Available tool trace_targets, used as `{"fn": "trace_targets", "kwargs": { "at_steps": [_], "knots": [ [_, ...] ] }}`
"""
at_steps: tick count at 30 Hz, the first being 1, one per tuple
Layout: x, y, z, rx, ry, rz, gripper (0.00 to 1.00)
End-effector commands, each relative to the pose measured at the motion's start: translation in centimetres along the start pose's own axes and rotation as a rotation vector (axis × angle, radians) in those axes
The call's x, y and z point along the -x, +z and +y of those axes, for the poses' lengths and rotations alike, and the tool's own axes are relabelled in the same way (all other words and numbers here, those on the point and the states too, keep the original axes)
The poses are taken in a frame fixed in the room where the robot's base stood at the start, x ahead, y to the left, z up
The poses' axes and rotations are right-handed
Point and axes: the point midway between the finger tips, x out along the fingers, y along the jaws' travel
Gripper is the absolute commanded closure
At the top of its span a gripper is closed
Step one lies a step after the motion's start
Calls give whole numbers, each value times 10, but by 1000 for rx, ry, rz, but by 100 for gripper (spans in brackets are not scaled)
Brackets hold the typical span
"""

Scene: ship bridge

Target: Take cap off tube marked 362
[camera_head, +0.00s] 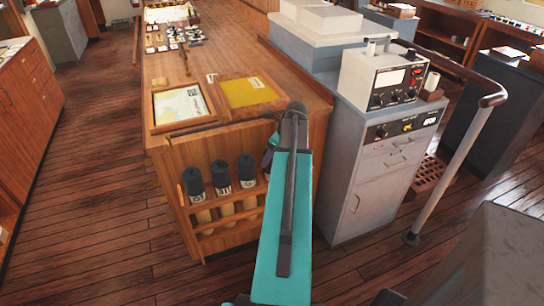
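Three upright tubes stand in a wooden rack (232,222) on the end of a wooden cabinet: a left tube (203,215), a middle tube (227,208) and a right tube (250,201). Each has a dark cap: left (193,181), middle (220,174) and right (246,167). Small pale markings show on them, too small to read, so I cannot tell which is 362. My teal arm rises in front, right of the tubes, and covers the rack's right end. A small dark and teal part shows beside it; my gripper's fingers are not seen.
The cabinet top holds a framed chart (181,106) and a yellow panel (249,92). A grey console (382,165) with an instrument box (386,78) and a handrail (461,155) stand to the right. The wooden floor left of the rack is clear.

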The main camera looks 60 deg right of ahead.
Motion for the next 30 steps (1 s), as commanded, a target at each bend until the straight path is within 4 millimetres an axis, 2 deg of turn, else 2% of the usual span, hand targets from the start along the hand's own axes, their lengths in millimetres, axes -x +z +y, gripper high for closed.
{"fn": "trace_targets", "kwargs": {
  "at_steps": [6,22,28,30],
  "knots": [
    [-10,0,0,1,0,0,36],
    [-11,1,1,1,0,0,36],
    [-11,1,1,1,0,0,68],
    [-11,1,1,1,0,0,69]
  ]
}}
